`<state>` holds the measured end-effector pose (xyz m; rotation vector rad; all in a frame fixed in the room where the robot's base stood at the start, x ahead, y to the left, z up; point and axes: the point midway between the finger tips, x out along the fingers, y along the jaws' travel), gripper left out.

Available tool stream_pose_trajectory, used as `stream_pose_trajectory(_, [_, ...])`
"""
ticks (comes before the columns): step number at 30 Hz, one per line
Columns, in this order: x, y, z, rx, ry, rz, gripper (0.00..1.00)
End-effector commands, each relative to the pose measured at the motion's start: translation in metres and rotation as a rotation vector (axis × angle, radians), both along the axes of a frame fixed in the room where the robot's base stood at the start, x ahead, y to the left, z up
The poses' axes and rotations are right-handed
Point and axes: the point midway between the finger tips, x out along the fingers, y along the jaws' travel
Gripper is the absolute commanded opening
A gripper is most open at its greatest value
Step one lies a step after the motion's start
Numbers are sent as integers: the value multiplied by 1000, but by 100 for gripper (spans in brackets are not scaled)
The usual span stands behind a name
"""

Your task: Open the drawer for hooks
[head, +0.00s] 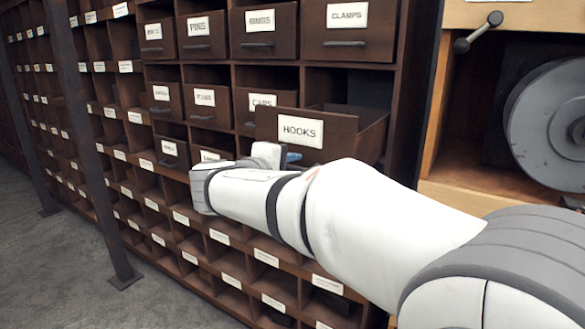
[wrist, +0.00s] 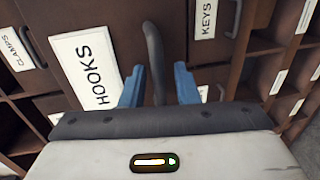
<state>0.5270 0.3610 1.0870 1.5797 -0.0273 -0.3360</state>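The dark brown hooks drawer (head: 345,133) stands pulled out of the cabinet in the head view, its inside partly showing. Its white label reads HOOKS, and the drawer front also shows in the wrist view (wrist: 128,55). My gripper (wrist: 158,72) is at the drawer front, with its two blue fingers apart. The dark curved handle (wrist: 155,60) stands between the fingers, with a visible gap on each side. In the head view my arm hides the handle and most of my gripper (head: 291,157).
The clamps drawer (head: 346,30) above is closed, as are the rings drawer (head: 263,30) and the caps drawer (head: 262,103). Small labelled bins (head: 265,258) lie below. Open floor (head: 70,265) is at left.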

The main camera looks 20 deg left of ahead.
Motion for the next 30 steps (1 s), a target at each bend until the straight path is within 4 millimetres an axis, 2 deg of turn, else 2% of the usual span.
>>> stream_pose_trajectory(5, [-15, 4, 4, 2, 0, 3, 28])
stream_pose_trajectory(15, [-66, 17, 14, 0, 0, 3, 28])
stream_pose_trajectory(20, [-74, 17, 15, -1, 1, 0, 28])
stream_pose_trajectory(30, [-74, 17, 15, 0, 0, -1, 28])
